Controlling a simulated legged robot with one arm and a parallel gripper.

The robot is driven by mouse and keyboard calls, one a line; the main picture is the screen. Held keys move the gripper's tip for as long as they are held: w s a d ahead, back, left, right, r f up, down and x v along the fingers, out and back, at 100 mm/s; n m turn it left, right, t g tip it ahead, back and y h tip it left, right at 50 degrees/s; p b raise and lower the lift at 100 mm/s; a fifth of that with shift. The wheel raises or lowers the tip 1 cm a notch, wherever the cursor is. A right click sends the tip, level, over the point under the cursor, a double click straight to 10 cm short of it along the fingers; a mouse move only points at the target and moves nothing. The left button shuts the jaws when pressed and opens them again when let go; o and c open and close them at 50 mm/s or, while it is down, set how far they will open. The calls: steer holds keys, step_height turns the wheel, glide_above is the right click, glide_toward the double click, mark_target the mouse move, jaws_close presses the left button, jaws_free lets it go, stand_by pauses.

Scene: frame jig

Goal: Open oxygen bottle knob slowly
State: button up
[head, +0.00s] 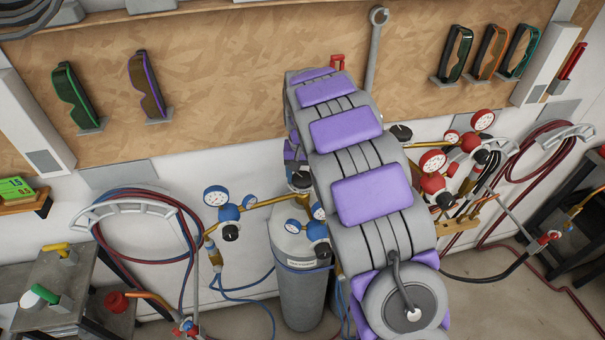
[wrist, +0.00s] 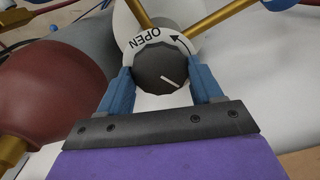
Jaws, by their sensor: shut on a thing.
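The oxygen bottle knob (wrist: 163,68) is round, dark and ribbed, with a white pointer line toward its lower right edge. A white ring behind it carries the word OPEN and a curved arrow (wrist: 181,39). My gripper (wrist: 162,80) has its two blue fingers on opposite sides of the knob, shut on it. In the head view the grey oxygen bottle (head: 303,290) stands left of my arm. My arm hides most of my gripper and the area around the knob there.
A dark red bottle (wrist: 50,85) is close on the left in the wrist view, with brass pipes (wrist: 208,18) above the knob. Blue gauges (head: 216,196) and red gauges (head: 432,161) flank my arm. Coiled hoses (head: 150,213) hang on the wall.

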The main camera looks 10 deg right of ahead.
mark_target(302, 177)
steer(key=shift+w+r, duration=0.1)
steer(key=shift+r, duration=0.05)
steer(key=o, duration=1.1)
steer(key=shift+c, duration=0.2)
step_height(302, 177, up, 17)
steer(key=shift+p, duration=0.3)
steer(key=s+f+n+b, duration=0.1)
steer(key=s+f+b, duration=0.2)
steer(key=s, duration=1.1)
steer(key=s+f+n+g+b, duration=0.1)
steer(key=s+f, duration=0.6)
steer(key=s, duration=0.7)
steer(key=s+f+n+b, duration=0.1)
steer(key=s+f+b, duration=0.3)
steer(key=s, duration=1)
steer(key=shift+s+a+f+g+b, duration=0.2)
steer(key=shift+s+f+g+b, duration=0.15)
steer(key=shift+f, duration=0.6)
